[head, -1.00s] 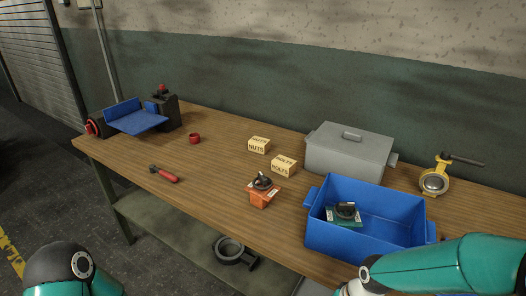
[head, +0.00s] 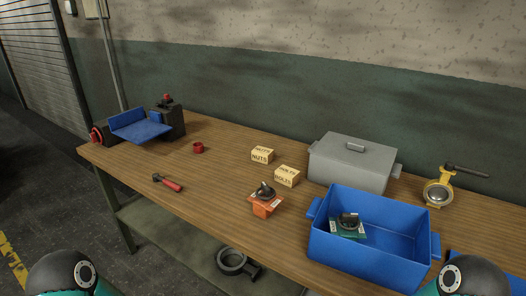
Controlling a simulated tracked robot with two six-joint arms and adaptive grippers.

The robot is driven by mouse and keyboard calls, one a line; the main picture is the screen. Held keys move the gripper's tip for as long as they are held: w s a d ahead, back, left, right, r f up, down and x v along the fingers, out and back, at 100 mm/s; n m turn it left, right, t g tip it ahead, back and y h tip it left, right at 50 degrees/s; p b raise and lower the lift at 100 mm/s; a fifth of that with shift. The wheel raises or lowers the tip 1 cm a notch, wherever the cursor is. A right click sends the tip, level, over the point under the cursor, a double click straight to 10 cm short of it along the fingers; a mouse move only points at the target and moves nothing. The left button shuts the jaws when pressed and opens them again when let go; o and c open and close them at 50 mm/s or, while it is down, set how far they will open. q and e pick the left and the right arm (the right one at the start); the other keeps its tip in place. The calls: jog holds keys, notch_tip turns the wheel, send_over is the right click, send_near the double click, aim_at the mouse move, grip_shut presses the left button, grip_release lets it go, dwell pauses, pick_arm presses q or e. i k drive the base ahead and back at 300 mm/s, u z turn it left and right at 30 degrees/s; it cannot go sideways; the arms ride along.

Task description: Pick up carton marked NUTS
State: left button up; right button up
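The carton marked NUTS (head: 262,155) is a small tan box with dark lettering. It sits upright on the wooden workbench (head: 215,190), near the middle. A similar carton marked BOLTS (head: 287,177) stands close to it, to the right and nearer to me. Neither of my grippers shows in the head view. Only rounded dark and teal parts of my arms show at the bottom left and bottom right corners, well away from the cartons.
A grey lidded box (head: 352,165) stands right of the cartons. In front of it, a blue bin (head: 370,255) holds a valve part on a green base. An orange valve casting (head: 264,206), a red ring (head: 198,147) and a red-handled tool (head: 172,186) lie around the cartons.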

aim_at(260, 153)
jog(key=z, duration=0.95)
jog(key=i, duration=0.15)
jog(key=u, duration=2.7)
jog(key=k, duration=1)
jog(key=z, duration=0.65)
jog(key=i, duration=1)
jog(key=z, duration=0.05)
